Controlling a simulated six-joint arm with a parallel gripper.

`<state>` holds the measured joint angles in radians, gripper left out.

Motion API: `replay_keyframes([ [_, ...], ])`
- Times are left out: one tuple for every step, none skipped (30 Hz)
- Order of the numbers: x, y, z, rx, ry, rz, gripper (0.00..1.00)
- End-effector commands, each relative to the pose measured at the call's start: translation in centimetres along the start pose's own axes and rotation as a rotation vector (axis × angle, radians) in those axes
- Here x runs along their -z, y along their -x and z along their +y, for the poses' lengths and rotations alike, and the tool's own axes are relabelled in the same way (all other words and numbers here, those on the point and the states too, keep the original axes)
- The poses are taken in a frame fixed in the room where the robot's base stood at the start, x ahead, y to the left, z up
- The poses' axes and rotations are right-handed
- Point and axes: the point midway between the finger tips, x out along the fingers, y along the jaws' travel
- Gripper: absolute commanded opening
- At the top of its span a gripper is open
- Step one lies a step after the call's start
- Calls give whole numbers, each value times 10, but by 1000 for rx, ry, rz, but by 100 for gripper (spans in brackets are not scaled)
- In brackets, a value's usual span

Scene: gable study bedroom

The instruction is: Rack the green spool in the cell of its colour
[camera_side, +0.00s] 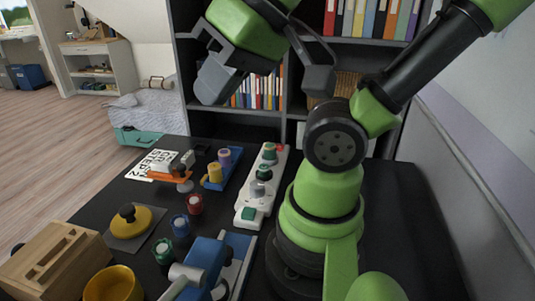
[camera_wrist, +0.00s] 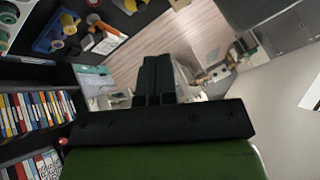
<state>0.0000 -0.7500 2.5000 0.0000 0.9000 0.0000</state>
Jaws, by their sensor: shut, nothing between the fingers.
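A green spool (camera_side: 162,250) stands on the dark table in the side view, nearest the front of a short row with a blue spool (camera_side: 180,225) and a red spool (camera_side: 195,203). A blue holder (camera_side: 229,176) behind them carries a yellow piece and a purple piece. A long white base (camera_side: 247,217) to the right carries green, grey and red-topped parts; I cannot tell which piece has the green cell. My gripper (camera_side: 212,82) is raised well above and behind the table. In the wrist view its dark fingers (camera_wrist: 153,82) are together and empty.
A wooden block (camera_side: 50,262), a yellow bowl (camera_side: 114,285) and a yellow knobbed disc (camera_side: 131,221) stand at the left front. A blue device (camera_side: 205,265) is at the front middle. An orange item (camera_side: 170,174) lies near a printed sheet (camera_side: 150,164). Bookshelves (camera_side: 247,115) stand behind.

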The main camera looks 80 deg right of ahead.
Motion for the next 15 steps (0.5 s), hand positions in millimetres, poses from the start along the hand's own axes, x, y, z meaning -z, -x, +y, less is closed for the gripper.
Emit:
replay_keyframes([
  [0,0,0,0,0,0,0],
  [0,0,0,0,0,0,0],
  [0,0,0,0,0,0,0],
  [0,0,0,0,0,0,0],
  [0,0,0,0,0,0,0],
  [0,0,0,0,0,0,0],
  [0,0,0,0,0,0,0],
  [0,0,0,0,0,0,0],
  [0,0,0,0,0,0,0],
  [0,0,0,0,0,0,0],
  [0,0,0,0,0,0,0],
  [0,0,0,0,0,0,7],
  [0,0,0,0,0,0,14],
  [0,0,0,0,0,0,21],
  [0,0,0,0,0,0,30],
])
